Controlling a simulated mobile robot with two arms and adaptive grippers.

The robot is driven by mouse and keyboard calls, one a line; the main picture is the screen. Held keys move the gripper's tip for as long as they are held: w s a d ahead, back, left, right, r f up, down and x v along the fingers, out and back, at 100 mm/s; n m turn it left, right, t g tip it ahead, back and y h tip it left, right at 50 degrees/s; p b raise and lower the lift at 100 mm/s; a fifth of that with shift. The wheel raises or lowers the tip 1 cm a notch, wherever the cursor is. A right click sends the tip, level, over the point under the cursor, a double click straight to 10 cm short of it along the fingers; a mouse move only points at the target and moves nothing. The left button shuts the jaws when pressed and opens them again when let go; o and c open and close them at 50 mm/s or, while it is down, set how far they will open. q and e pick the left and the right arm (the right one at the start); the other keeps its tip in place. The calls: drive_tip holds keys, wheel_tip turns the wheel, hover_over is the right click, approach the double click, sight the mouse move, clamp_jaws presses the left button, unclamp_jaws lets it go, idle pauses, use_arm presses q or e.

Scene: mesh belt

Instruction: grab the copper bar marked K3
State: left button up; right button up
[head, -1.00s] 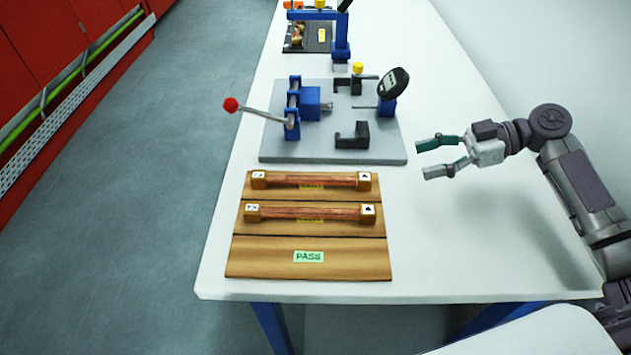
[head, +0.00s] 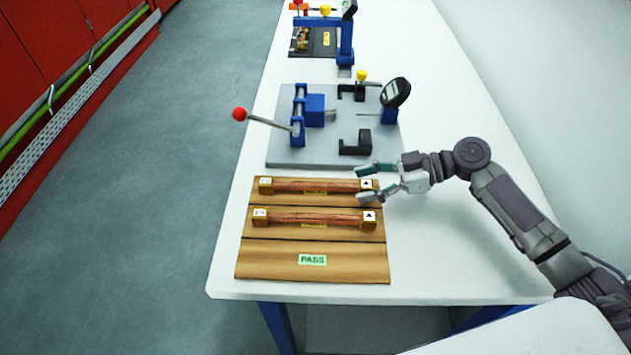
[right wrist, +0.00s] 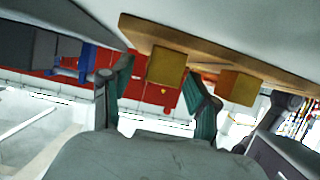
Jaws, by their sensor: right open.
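Two copper bars with brass end blocks lie across a wooden board (head: 312,264). The far bar (head: 315,185) and the near bar (head: 312,217) carry small white labels on their ends. The left-end markings are too small to read surely, so I cannot tell which is K3. My right gripper (head: 367,183) is open, its fingertips at the right end of the far bar. In the right wrist view, one brass end block (right wrist: 167,68) shows between the open fingers and another block (right wrist: 238,87) beyond one finger. Neither block is visibly gripped. My left gripper is not in view.
A grey fixture plate (head: 310,155) with a blue clamp, red-knobbed lever and dial gauge (head: 396,92) stands just behind the board. A PASS label (head: 312,260) marks the board's empty near strip. A blue stand (head: 346,45) is farther back.

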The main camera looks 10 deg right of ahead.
clamp_jaws()
drive_tip(key=shift+r, duration=0.1)
idle(0.5)
